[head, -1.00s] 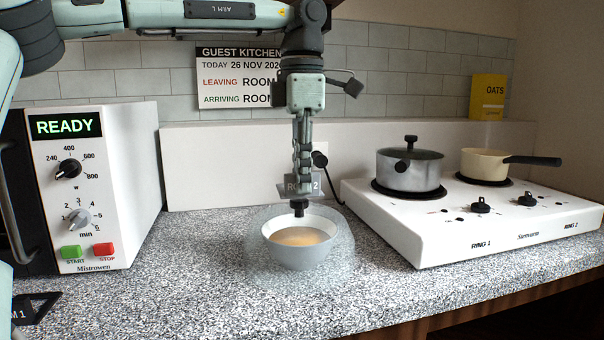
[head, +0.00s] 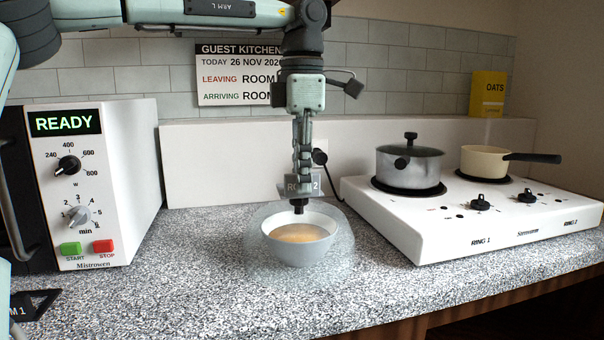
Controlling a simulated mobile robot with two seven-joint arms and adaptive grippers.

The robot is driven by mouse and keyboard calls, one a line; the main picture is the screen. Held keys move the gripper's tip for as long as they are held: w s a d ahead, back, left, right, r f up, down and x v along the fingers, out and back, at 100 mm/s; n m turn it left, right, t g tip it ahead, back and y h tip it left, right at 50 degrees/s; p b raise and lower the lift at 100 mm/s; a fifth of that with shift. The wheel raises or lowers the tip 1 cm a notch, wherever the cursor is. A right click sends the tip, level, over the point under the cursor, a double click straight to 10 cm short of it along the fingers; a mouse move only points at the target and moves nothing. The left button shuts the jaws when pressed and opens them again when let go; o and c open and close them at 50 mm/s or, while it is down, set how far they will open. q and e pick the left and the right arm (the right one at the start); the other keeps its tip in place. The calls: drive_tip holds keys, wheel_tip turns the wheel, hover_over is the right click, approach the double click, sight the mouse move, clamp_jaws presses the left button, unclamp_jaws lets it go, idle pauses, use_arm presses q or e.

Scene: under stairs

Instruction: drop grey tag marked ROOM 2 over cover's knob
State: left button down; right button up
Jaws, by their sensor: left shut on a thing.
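My left gripper (head: 303,170) points straight down in the middle of the head view, shut on the grey tag (head: 315,186). The tag's lettering is partly hidden by the fingers; "RO" and "2" show. A clear domed cover (head: 342,240) stands on the counter over a white bowl (head: 300,254) of light brown food. The cover's black knob (head: 299,206) shows just below the fingertips and the tag's lower edge. I cannot tell whether the tag's hole is around the knob or still above it. My right gripper is not in view.
A microwave (head: 140,180) reading READY stands at left, with a black tag (head: 32,306) near its front. At right a white hob (head: 440,235) bears a steel pot (head: 410,168) and a cream pan (head: 482,162). The speckled counter in front of the cover is clear.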

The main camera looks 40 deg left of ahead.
use_arm(q)
drive_tip(key=shift+f+b, duration=0.45)
drive_tip(key=shift+f, duration=0.5)
drive_tip(key=c, duration=1.5)
unclamp_jaws()
drive_tip(key=shift+c, duration=0.2)
drive_tip(key=shift+o, duration=0.6)
drive_tip(key=o, duration=0.4)
drive_tip(key=shift+r+p, duration=0.7)
drive_tip(key=shift+r, duration=2.85)
